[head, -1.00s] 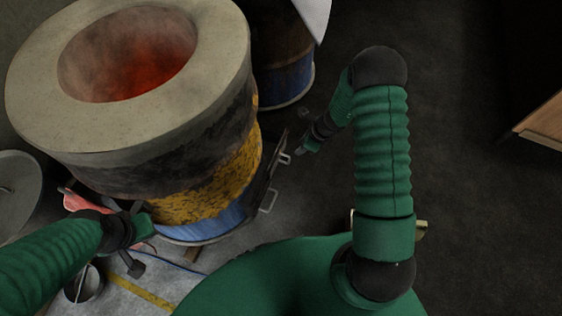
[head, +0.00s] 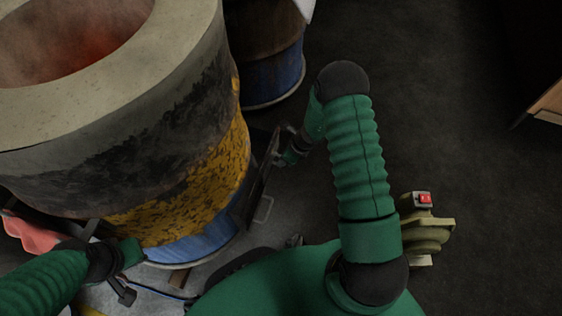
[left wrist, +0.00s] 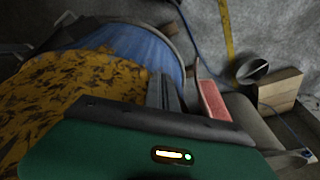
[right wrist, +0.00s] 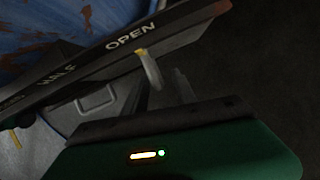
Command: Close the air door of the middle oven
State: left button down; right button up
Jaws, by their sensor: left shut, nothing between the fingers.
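The large barrel oven (head: 190,130) fills the left of the head view, with a red glow inside its top. A dark air door plate (head: 262,180) with a metal handle (head: 264,210) is at its lower right side. The right wrist view shows a dark bar marked HALF and OPEN (right wrist: 130,38) and a small hooked handle (right wrist: 150,68). My right gripper (right wrist: 164,88) is open, its fingers apart, close to that hook; I cannot tell if they touch. My left gripper (left wrist: 163,90) is shut and empty, near the oven's lower front.
A second blue and brown barrel (head: 268,60) stands behind. A red object (head: 32,236) lies at the left, and a wooden block (left wrist: 282,90) is on the floor. A yellowish device with a red switch (head: 425,222) is at the right. Dark floor at the right is open.

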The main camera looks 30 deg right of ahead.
jog(key=shift+a, duration=0.15)
jog(key=shift+f, duration=0.1)
grip_shut()
jog(key=shift+w+d, duration=0.1)
jog(key=shift+d, duration=0.1)
dwell(1.1)
